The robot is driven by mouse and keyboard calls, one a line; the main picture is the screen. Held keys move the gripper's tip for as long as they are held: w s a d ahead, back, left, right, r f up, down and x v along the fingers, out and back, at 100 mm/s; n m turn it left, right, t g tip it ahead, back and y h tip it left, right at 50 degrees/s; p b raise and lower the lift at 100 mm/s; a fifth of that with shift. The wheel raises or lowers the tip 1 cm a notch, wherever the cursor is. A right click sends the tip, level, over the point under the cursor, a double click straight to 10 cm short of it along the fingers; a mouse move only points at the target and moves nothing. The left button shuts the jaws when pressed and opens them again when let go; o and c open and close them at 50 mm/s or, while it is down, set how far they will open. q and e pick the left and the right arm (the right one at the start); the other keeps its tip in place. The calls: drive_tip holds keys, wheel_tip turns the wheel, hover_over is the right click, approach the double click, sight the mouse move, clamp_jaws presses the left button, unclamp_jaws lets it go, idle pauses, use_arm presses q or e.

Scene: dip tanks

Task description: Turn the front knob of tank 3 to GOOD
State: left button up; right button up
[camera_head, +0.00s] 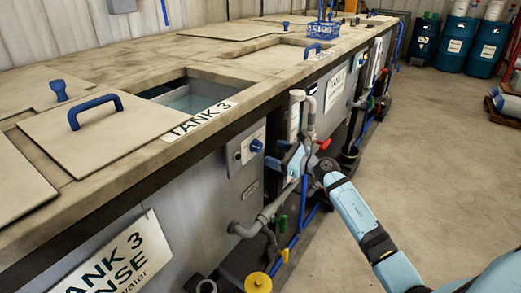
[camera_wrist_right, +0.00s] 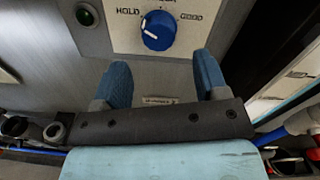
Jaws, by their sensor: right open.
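The front knob of tank 3 (camera_head: 256,145) is a blue round knob on a grey panel below the TANK 3 label (camera_head: 200,118). In the right wrist view the knob (camera_wrist_right: 158,31) sits on a pale plate marked HOLD at left and what looks like GOOD at right. A third marking at top is cut off. Its white pointer line is tilted up and left, to the HOLD side. My right gripper (camera_head: 278,156) is open and empty, close in front of the panel. In the wrist view its blue fingers (camera_wrist_right: 160,62) are apart below the knob, not touching it.
A dark green button or lamp (camera_wrist_right: 87,15) is left of the knob plate. Grey pipes (camera_head: 268,212) and a grey vertical pipe (camera_head: 297,115) run close to my right gripper. The tank top (camera_head: 150,150) overhangs the panel.

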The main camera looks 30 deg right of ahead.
sight(260, 148)
drive_tip(key=x, duration=0.5)
drive_tip(key=shift+w+a, duration=0.15)
drive_tip(key=shift+w, duration=0.1)
drive_tip(key=c, duration=0.9)
